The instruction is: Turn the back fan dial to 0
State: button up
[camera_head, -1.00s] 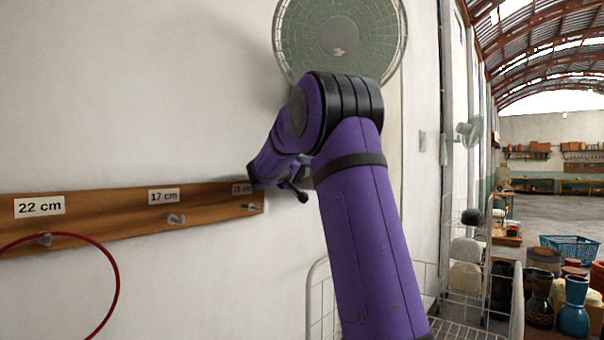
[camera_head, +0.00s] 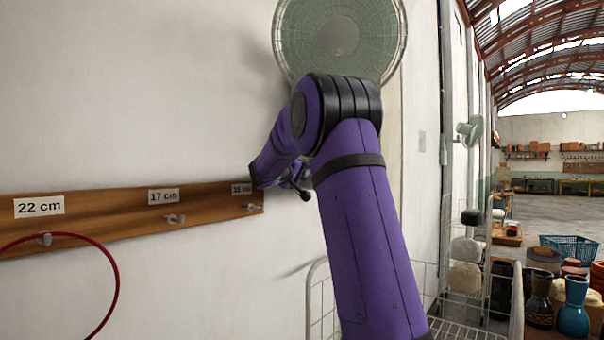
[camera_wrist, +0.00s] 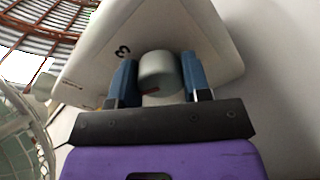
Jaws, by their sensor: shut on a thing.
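In the wrist view, a round grey dial (camera_wrist: 158,72) sits on a pale box (camera_wrist: 200,40) fixed to the wall. A dark "3" is printed on the box, left of the dial, and a small red mark shows on the dial's near edge. My gripper (camera_wrist: 159,75) has its two blue fingers shut on the dial, one on each side. The other numbers are hidden or out of view. In the head view, a large green wall fan (camera_head: 340,40) is above my arm. My arm hides the dial and most of my gripper (camera_head: 299,181) there.
A wooden rail (camera_head: 110,212) with hooks and size labels runs along the wall, with a red hoop (camera_head: 117,290) at left. A white wire rack (camera_head: 320,300) stands below my arm. Another fan (camera_head: 468,131) is farther right. Part of a fan cage (camera_wrist: 18,140) shows at the wrist view's left.

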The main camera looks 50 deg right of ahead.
jog(key=n, duration=0.3)
jog(key=shift+n, duration=0.3)
jog(key=n, duration=0.3)
jog(key=shift+n, duration=0.3)
jog(key=n, duration=0.4)
jog(key=shift+g, duration=0.4)
jog(key=shift+f+n, duration=0.1)
jog(key=shift+n, duration=1.6)
jog(key=o, duration=0.9)
jog(key=a, duration=0.7)
jog(key=s+a, duration=0.1)
jog(key=a, duration=0.2)
jog(key=shift+a+r, duration=0.4)
